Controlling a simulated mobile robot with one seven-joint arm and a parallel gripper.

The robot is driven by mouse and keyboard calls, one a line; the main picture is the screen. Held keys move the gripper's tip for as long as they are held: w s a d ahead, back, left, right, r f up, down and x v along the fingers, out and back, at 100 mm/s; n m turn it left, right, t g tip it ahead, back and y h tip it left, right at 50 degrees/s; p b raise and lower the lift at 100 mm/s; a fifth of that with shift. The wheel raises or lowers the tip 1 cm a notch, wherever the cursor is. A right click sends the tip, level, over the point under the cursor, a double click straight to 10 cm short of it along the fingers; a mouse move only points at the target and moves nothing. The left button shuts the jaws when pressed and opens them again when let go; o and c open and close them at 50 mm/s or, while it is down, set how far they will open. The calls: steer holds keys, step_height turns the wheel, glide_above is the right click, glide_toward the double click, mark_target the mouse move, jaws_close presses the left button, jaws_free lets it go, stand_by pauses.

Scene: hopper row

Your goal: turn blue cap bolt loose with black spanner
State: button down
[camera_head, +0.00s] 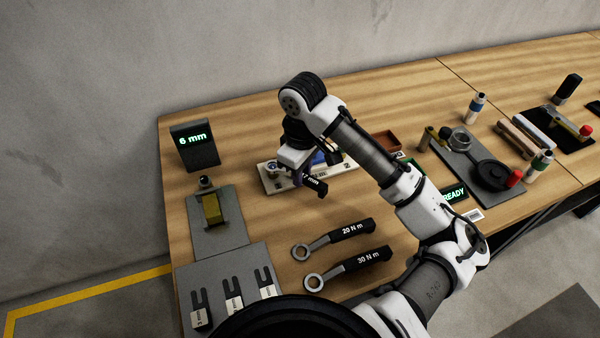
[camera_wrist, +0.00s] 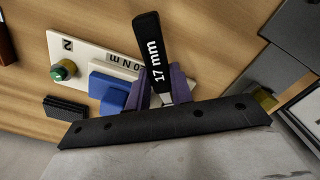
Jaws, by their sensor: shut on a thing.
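My gripper (camera_wrist: 163,88) has purple fingers and is shut on the black spanner (camera_wrist: 150,50). The handle, marked 17 mm, sticks out past the fingers; the spanner's working end is hidden behind the gripper's dark edge. In the head view the spanner handle (camera_head: 313,186) hangs over the front edge of a pale plate (camera_head: 279,186). A blue block-like part (camera_wrist: 110,88) is beside the fingers over that plate in the wrist view. I cannot tell whether it belongs to the blue cap bolt, or whether the spanner touches any bolt.
A green-capped fitting (camera_wrist: 63,70) is on the plate near a "2" mark. Two ring wrenches, 20 N m (camera_head: 335,238) and 30 N m (camera_head: 350,267), lie in front. A 6 mm display (camera_head: 195,146) stands left; a brown bin (camera_head: 386,141) is behind my arm. Bare wood shows between.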

steer(key=shift+r+p, duration=0.2)
steer(key=shift+p, duration=0.25)
steer(key=shift+r+p, duration=1.2)
steer(key=shift+r, duration=1.55)
